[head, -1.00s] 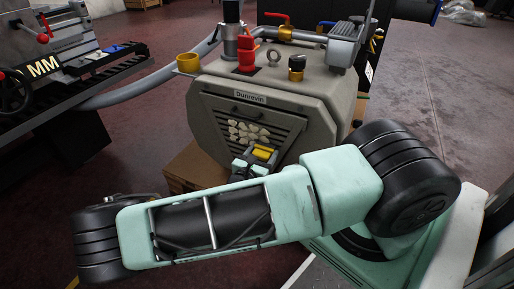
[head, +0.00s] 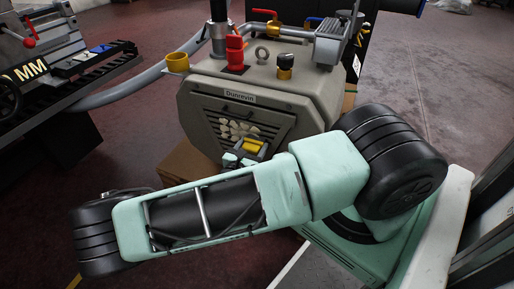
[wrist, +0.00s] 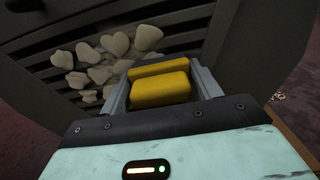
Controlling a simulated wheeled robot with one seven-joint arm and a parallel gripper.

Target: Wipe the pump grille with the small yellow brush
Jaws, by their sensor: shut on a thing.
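The pump grille (head: 265,128) is a dark slatted panel on the front of the grey pump marked "Dunrevin" (head: 299,98). Pale beige flakes (head: 236,129) lie clustered on its left part; they also show in the wrist view (wrist: 103,58). My gripper (head: 249,150) is in front of the grille, partly hidden by my arm. It is shut on the small yellow brush (wrist: 161,87), which sits between the grey fingers. The brush also shows in the head view (head: 254,146). The flakes are left of the brush. Whether the brush touches the grille is hidden.
A grey hose (head: 130,90) runs left to a slotted machine table (head: 85,75). Floor is open at right.

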